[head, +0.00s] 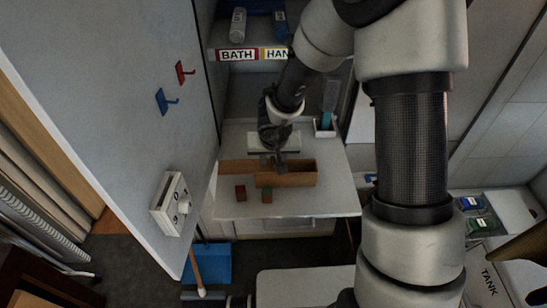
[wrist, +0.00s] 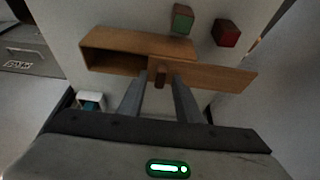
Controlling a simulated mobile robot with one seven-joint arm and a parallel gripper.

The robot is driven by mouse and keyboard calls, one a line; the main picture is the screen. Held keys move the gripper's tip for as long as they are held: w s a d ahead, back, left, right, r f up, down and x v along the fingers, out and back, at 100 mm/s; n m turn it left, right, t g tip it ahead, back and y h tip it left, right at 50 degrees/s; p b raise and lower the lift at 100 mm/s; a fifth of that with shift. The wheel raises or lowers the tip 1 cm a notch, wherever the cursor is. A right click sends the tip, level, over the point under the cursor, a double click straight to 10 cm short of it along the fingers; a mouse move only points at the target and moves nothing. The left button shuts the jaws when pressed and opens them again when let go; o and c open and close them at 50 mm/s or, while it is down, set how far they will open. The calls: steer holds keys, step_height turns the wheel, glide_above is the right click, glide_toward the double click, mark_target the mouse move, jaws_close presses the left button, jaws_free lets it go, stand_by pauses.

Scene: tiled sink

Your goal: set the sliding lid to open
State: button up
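A wooden box (head: 300,180) stands on a white table; its interior shows partly open in the wrist view (wrist: 115,42). Its wooden sliding lid (wrist: 215,78) sticks out well past one end, to the right in the wrist view and to the left in the head view (head: 234,168). A small dark knob (wrist: 160,76) is on the lid near the box end. My gripper (wrist: 161,80) is open, its two fingers apart on either side of the knob. I cannot tell whether either finger touches it. In the head view my gripper (head: 273,163) is above the box.
A green-faced block (wrist: 182,20) and a red block (wrist: 227,33) lie beside the box on the white table (head: 330,200). A grey panel with hooks and a white dial box (head: 172,204) stands at left. A small white holder (head: 325,128) is at the table's back right.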

steer(key=p+v, duration=0.4)
steer(key=v, duration=1.3)
steer(key=shift+s+r, duration=0.15)
